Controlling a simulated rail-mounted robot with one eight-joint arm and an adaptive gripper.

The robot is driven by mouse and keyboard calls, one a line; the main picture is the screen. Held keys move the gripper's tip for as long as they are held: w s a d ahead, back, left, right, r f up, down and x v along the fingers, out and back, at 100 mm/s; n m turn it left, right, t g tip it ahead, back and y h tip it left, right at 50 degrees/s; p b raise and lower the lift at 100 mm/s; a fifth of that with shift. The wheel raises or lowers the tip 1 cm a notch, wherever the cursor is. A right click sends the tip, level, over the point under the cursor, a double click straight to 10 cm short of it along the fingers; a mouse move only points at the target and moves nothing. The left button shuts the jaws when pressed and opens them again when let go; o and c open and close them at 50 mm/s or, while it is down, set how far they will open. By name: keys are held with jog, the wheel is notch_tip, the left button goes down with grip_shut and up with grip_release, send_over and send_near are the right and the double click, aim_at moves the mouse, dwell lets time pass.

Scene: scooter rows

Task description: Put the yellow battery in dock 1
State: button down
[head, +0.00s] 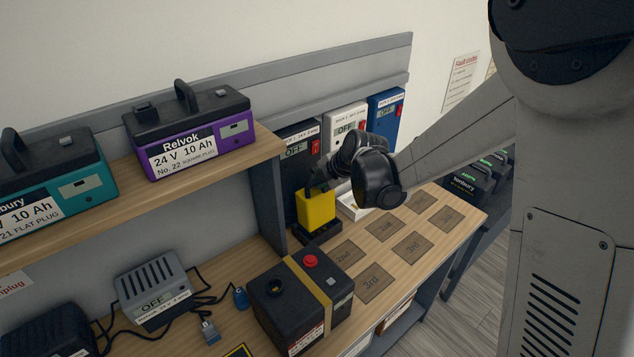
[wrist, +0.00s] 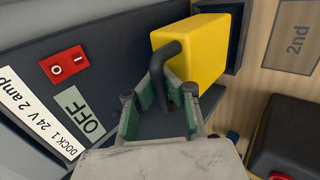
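The yellow battery (head: 316,207) stands upright in the low dark base of dock 1 (head: 300,155), the black unit at the near end of the dock row. The wrist view shows the battery (wrist: 205,50) with its black handle (wrist: 158,72) and the dock 1 panel (wrist: 90,65), with an OFF display and a red switch. My gripper (head: 325,180) is above the battery. In the wrist view my gripper (wrist: 165,100) has its fingers spread, with the handle between them and a gap visible. Whether the battery is fully seated is hidden.
White (head: 345,120) and blue (head: 385,112) docks stand beyond dock 1. A shelf (head: 265,142) carries purple (head: 200,135) and teal (head: 55,180) batteries. A black battery with a tan band (head: 300,295) stands in front. Marked squares (head: 372,283) on the bench are empty.

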aim_at(319, 191)
jog(key=shift+f+b, duration=1.65)
jog(key=shift+f, duration=0.15)
dwell(0.8)
jog(key=c, duration=2)
grip_release()
jog(key=p+v, duration=0.5)
jog(key=v, duration=1.6)
jog(key=shift+d, duration=0.15)
jog(key=shift+r, duration=0.1)
